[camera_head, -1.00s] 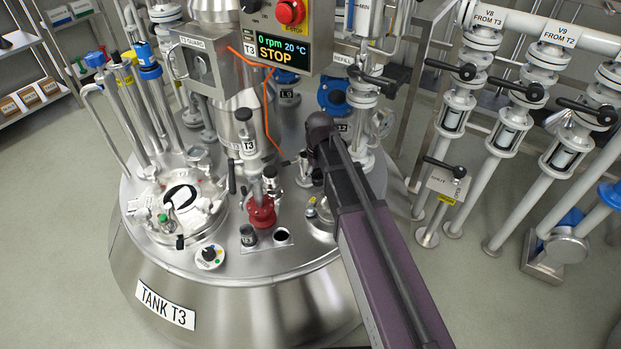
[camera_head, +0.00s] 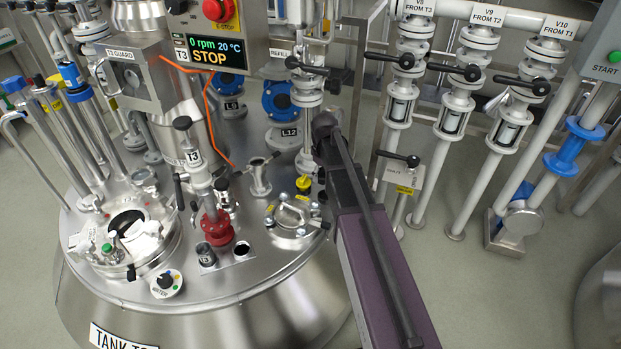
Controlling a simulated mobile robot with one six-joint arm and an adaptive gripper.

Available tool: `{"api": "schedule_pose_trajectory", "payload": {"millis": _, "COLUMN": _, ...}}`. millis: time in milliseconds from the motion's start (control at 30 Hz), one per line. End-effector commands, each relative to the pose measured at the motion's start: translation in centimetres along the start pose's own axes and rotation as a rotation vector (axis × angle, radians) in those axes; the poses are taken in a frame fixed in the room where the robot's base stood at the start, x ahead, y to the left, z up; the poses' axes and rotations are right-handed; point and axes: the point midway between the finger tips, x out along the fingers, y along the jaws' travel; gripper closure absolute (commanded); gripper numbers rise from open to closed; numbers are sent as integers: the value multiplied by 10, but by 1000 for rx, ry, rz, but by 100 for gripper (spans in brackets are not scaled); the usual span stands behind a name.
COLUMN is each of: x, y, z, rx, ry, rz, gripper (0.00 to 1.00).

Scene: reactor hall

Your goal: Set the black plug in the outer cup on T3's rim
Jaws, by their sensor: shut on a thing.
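The T3 tank's steel top (camera_head: 160,290) fills the left and middle of the view. Near its front rim a small plate holds a dark round opening (camera_head: 242,250). Left of that opening stands a dark, short cylinder (camera_head: 206,255) with a small pale label; I cannot tell whether it is the black plug or a cup. My purple and black arm reaches up from the bottom, right of the tank top, to a dark rounded joint. My gripper and anything in it do not show; the arm may hide them. I cannot make out which cup is the outer one.
A red-based valve (camera_head: 216,228) stands just behind the plate. A round clamped hatch (camera_head: 293,215) is close left of my arm. The control box (camera_head: 215,50) overhangs behind. Valved pipes (camera_head: 451,115) stand right.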

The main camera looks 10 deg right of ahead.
Motion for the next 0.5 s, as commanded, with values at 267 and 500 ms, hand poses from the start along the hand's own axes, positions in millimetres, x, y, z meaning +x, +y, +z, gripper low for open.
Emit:
{"api": "schedule_pose_trajectory", "payload": {"millis": 267, "x": 4, "y": 12, "z": 4, "rx": 1, "ry": 0, "rz": 0, "gripper": 72}}
{"api": "schedule_pose_trajectory", "payload": {"millis": 500, "x": 4, "y": 12, "z": 4, "rx": 0, "ry": 0, "rz": 0, "gripper": 72}}
